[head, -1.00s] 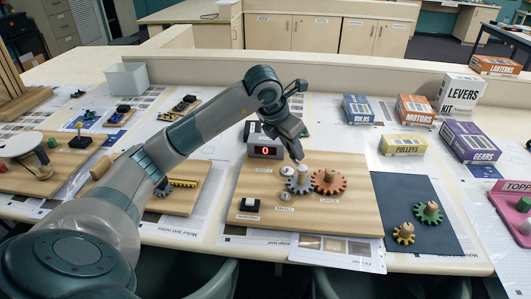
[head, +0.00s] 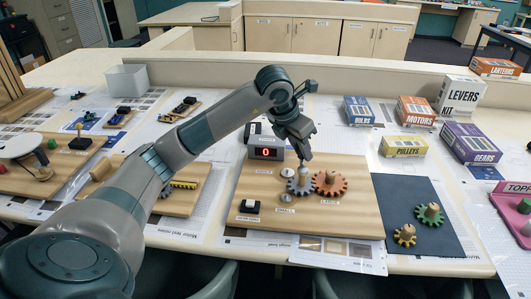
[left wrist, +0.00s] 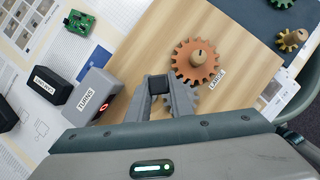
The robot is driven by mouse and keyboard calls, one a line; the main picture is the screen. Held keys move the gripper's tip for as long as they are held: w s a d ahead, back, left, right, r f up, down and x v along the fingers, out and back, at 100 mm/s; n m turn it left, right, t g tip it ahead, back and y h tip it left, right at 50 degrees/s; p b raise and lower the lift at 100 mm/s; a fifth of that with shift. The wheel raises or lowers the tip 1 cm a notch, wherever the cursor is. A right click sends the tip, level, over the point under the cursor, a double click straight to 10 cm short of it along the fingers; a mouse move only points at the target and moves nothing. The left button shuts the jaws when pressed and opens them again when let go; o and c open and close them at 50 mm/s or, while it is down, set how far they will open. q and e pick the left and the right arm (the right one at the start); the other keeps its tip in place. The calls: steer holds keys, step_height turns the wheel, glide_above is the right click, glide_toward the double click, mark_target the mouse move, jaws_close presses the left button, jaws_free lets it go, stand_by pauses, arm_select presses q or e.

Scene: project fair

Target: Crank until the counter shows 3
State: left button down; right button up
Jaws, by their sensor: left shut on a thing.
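The counter (head: 265,152) is a grey box with a lit red 0 in the head view. In the left wrist view its box (left wrist: 90,96) is labelled TURNS. A grey gear (head: 294,187) lies on the wooden board (head: 345,218), meshed with an orange gear (head: 329,184) labelled LARGE. A light grey upright handle (head: 303,171) stands on the grey gear. My left gripper (head: 306,160) points down at the handle and is shut on it. My right gripper is out of view.
A dark mat (head: 405,222) with two loose gears lies right of the board. A black-and-white block (head: 249,206) sits at the board's front left. Several kit boxes, including the yellow pulleys box (head: 403,145), stand at the back right.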

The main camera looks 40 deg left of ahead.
arm_select(q)
steer(key=shift+s+d+f, duration=0.1)
steer(key=shift+f, duration=0.25)
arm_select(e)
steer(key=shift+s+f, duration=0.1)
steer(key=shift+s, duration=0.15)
arm_select(q)
steer(key=shift+d, duration=0.1)
